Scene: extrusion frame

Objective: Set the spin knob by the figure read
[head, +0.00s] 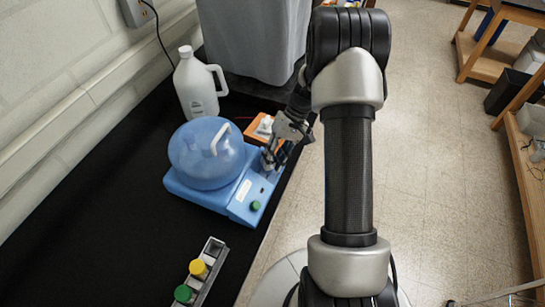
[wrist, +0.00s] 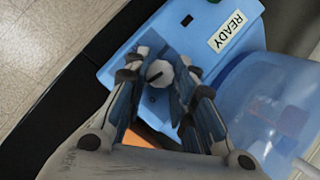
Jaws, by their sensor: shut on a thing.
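The spin knob (wrist: 159,73) is pale grey with a dark pointer line, on the blue machine (wrist: 127,66). My gripper (wrist: 160,71) has its fingers on either side of the knob and is shut on it. In the head view my gripper (head: 270,158) reaches down to the right end of the blue machine (head: 236,210), and the knob is mostly hidden there. A white label (wrist: 228,31) on the machine reads READY. A small dark window (wrist: 187,20) is near it; I cannot read any figure in it.
A clear blue dome lid (head: 205,155) with a pale handle covers the machine's bowl. A green button (head: 255,206) is at its front. A white jug (head: 195,88), an orange box (head: 256,124) and a grey bin (head: 258,40) stand behind. A rack (head: 209,265) with yellow and green caps lies in front.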

